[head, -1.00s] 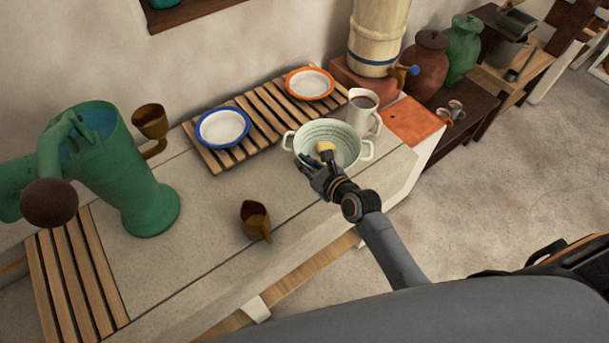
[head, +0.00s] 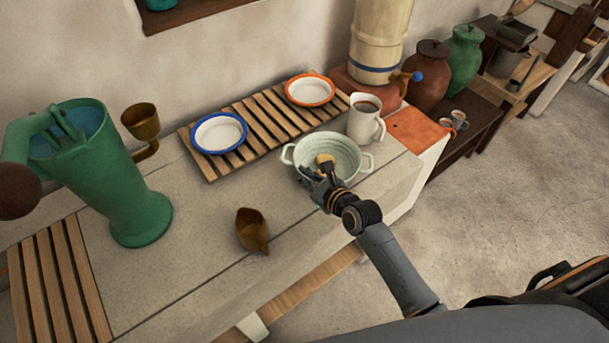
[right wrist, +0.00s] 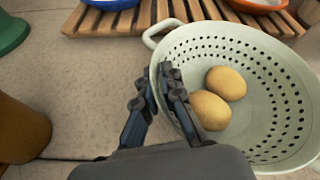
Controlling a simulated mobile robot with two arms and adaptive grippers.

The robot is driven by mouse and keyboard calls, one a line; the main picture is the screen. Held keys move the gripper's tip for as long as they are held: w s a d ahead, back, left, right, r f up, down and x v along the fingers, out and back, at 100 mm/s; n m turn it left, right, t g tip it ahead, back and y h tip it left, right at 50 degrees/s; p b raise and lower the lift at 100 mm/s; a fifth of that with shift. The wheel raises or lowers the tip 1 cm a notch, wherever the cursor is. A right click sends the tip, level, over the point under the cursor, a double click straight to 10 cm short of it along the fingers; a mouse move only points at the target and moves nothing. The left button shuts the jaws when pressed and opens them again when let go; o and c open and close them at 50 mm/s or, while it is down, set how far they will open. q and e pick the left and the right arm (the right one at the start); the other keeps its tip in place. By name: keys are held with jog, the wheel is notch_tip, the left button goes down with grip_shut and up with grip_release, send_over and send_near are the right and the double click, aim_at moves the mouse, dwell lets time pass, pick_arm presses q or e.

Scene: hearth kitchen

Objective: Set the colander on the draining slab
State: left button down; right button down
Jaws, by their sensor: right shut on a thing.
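The colander (head: 350,152) is a pale green, two-handled bowl with holes, over the stone counter's right part, in front of the slatted rack. It looks upright. Two yellowish, round items (right wrist: 218,96) lie in it. My right gripper (head: 318,184) is shut on the near-left part of its rim; the right wrist view shows the fingers (right wrist: 160,88) on either side of the wall. I cannot tell whether the base touches the counter. The pale stone counter (head: 195,235) may be the draining slab; no other slab is clearly marked. My left gripper is not in view.
A white mug (head: 366,120) with dark liquid stands close behind the colander. The slatted rack (head: 262,122) holds a blue-rimmed plate (head: 219,132) and an orange-rimmed plate (head: 310,90). Counter between jug and colander is clear.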

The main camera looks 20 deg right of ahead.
jog(key=c, duration=1.5)
grip_release()
jog(key=shift+f, duration=0.1)
jog(key=shift+r, duration=0.2)
jog(key=shift+s+d, duration=0.1)
jog(key=shift+s, duration=0.25)
jog(key=v, duration=1.1)
jog(key=shift+s+r+b, duration=0.15)
jog(key=shift+b, duration=0.15)
